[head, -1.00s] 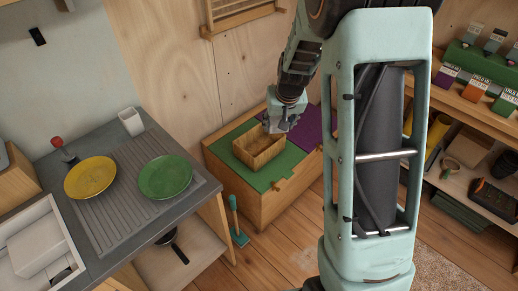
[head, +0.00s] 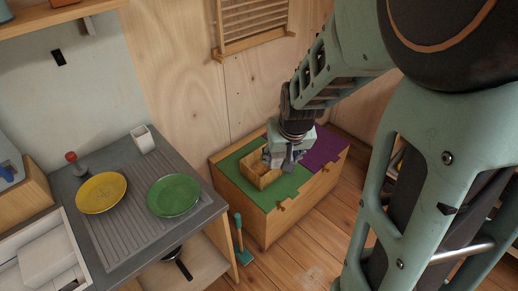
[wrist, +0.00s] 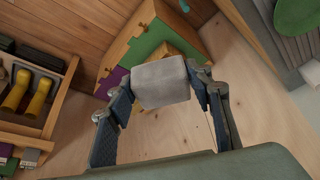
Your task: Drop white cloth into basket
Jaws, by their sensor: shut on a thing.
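The white cloth (wrist: 160,82) is a small pale block shape between my fingers in the wrist view. My gripper (wrist: 163,90) is shut on it, one finger on each side. In the head view my gripper (head: 279,157) points down at the right part of the wooden basket (head: 252,174) and hides some of it. I cannot clearly tell the cloth from the fingers there. The basket stands on the green top of a wooden chest; a bit of it shows behind the cloth in the wrist view (wrist: 178,47). The inside of the basket is mostly hidden.
The chest (head: 263,215) has a green lid panel and a purple one (head: 322,150). A counter to the left holds a yellow plate (head: 101,192), a green plate (head: 174,195) and a white cup (head: 143,138). A teal-handled brush (head: 240,240) stands by the chest.

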